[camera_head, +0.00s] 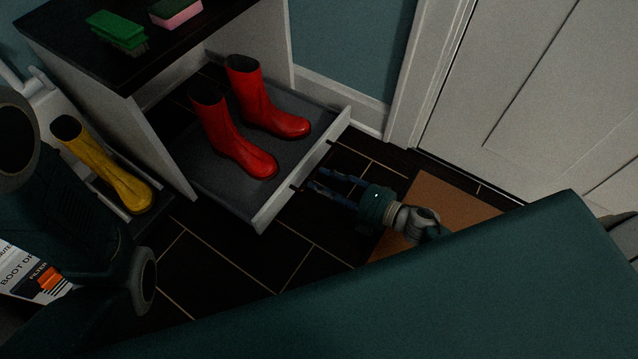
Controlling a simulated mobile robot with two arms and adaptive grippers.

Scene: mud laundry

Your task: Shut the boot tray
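The boot tray (187,165) is a grey-floored drawer with a pale front, pulled out from under a dark-topped bench. A pair of red boots (240,149) stands upright on it. A dark bar handle (312,168) runs along the tray's front. My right gripper (316,180) reaches in from the right, with its two fingers apart and pointing at the tray front near the handle. I cannot tell whether the fingertips touch it. My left arm shows at the left edge, and its gripper is not visible.
The dark-topped bench (70,45) carries a green brush (118,30) and a pink sponge (176,10). A yellow boot (100,165) stands left of the bench. A brown mat (440,200) lies on the dark tiles by the white door (540,90). A boxed boot dryer label (30,270) shows at lower left.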

